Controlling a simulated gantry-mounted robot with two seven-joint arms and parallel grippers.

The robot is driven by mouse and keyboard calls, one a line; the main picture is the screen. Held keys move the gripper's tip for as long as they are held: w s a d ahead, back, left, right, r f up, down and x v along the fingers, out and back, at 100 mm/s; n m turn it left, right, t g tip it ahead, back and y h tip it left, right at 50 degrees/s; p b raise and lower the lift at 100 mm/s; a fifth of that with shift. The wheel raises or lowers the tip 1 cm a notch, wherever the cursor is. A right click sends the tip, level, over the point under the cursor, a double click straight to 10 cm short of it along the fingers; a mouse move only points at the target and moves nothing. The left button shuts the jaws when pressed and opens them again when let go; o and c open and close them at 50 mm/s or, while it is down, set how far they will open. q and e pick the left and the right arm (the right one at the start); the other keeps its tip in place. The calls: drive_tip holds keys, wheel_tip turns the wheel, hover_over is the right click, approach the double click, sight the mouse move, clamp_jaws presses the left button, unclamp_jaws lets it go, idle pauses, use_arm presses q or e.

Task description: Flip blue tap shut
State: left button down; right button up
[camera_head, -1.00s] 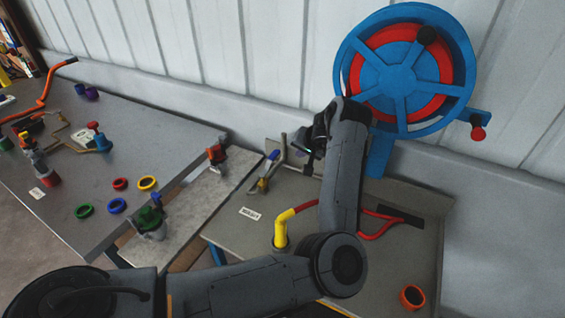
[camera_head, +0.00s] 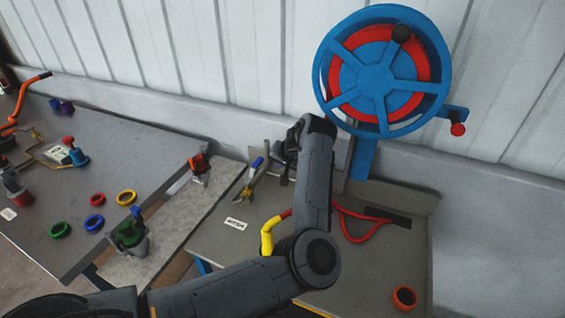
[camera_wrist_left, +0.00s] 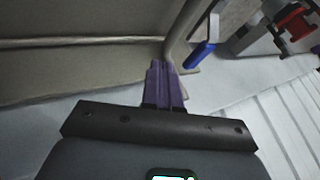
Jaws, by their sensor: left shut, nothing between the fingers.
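The blue tap handle (camera_head: 257,163) sits on a bent pipe with a yellowish lower fitting (camera_head: 243,193), at the back left of the grey panel. In the left wrist view the blue handle (camera_wrist_left: 201,55) lies just right of my fingertips, apart from them. My left gripper (camera_head: 284,180) hangs just right of the tap in the head view, its fingers partly hidden by my wrist. In the left wrist view its purple fingers (camera_wrist_left: 164,65) are together and empty, beside an upright grey pipe. My right gripper is not in view.
A large blue and red handwheel (camera_head: 382,75) stands behind my left arm. A yellow and red pipe (camera_head: 268,237) and a red hose (camera_head: 360,226) are close to my forearm. A red-handled valve (camera_head: 199,167) stands left of the tap.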

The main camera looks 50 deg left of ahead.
use_arm(q)
drive_tip(key=shift+s+a+f+b, duration=0.25)
drive_tip(key=shift+s+a+f, duration=0.1)
drive_tip(key=shift+a, duration=0.5)
drive_tip(key=shift+s+a+f+b, duration=0.25)
drive_tip(key=shift+a+f, duration=0.15)
drive_tip(key=shift+a, duration=0.45)
drive_tip(key=shift+s+a+f+b, duration=0.2)
drive_tip(key=shift+s+a+f, duration=0.15)
drive_tip(key=shift+a, duration=0.5)
